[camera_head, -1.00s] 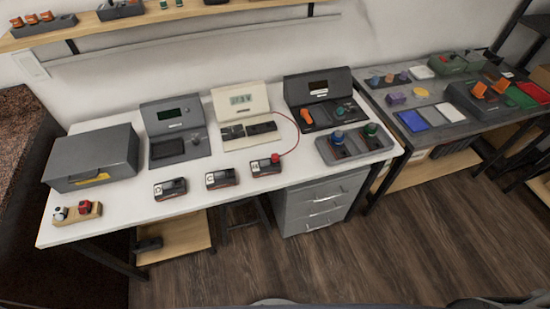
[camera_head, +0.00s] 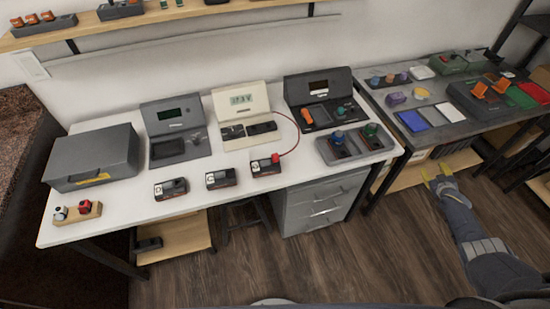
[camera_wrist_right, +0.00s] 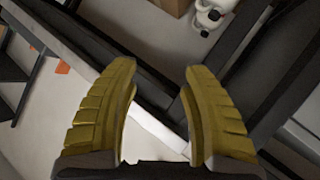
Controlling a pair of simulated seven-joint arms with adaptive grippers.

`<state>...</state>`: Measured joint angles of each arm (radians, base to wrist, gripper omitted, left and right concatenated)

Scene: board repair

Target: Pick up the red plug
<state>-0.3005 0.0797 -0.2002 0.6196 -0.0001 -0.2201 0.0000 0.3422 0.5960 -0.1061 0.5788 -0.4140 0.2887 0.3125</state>
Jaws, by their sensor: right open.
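A red plug (camera_head: 275,158) with a thin red cable sits on the rightmost of three small dark boxes (camera_head: 266,168) at the front of the white table. The cable arcs back toward the cream device. Another red piece (camera_head: 84,207) stands on a small wooden block at the table's left end. My right gripper (camera_head: 437,172) has yellow fingers and is off to the right, far from the red plug, near the lower shelf of the grey table. In the right wrist view its fingers (camera_wrist_right: 160,80) are apart with nothing between them. My left gripper is not in view.
The white table (camera_head: 120,217) holds a grey case (camera_head: 92,158), several devices at the back and a two-knob box (camera_head: 357,146). A drawer cabinet (camera_head: 318,204) stands below. The grey table (camera_head: 447,131) at right carries trays and coloured parts. The floor between is clear.

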